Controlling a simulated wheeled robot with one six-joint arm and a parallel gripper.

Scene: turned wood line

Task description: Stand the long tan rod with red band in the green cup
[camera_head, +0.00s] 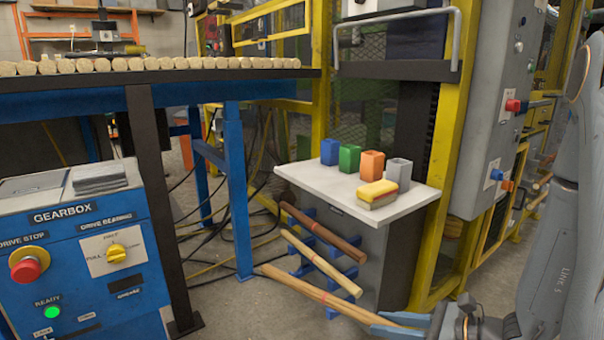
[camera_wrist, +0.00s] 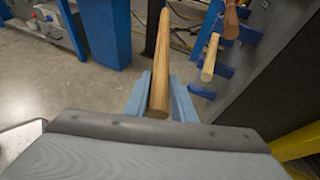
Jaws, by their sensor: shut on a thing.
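A long tan rod (camera_head: 310,289) lies slanted at the bottom of the rod group in the head view, with a faint darker reddish mark near its middle. Its near end (camera_wrist: 159,85) is between the blue fingers of my gripper (camera_wrist: 158,103) in the wrist view. My gripper (camera_head: 400,326) is shut on this rod at the lower right of the head view. I cannot tell whether the rod still touches its rack. The green cup (camera_head: 349,159) stands upright on a white shelf (camera_head: 330,190), between the blue cup (camera_head: 330,151) and the orange cup (camera_head: 371,165).
A shorter pale rod (camera_head: 322,264) and a brown rod (camera_head: 325,232) rest on blue hooks above the held rod. A yellow post (camera_head: 440,180) stands right of the shelf.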

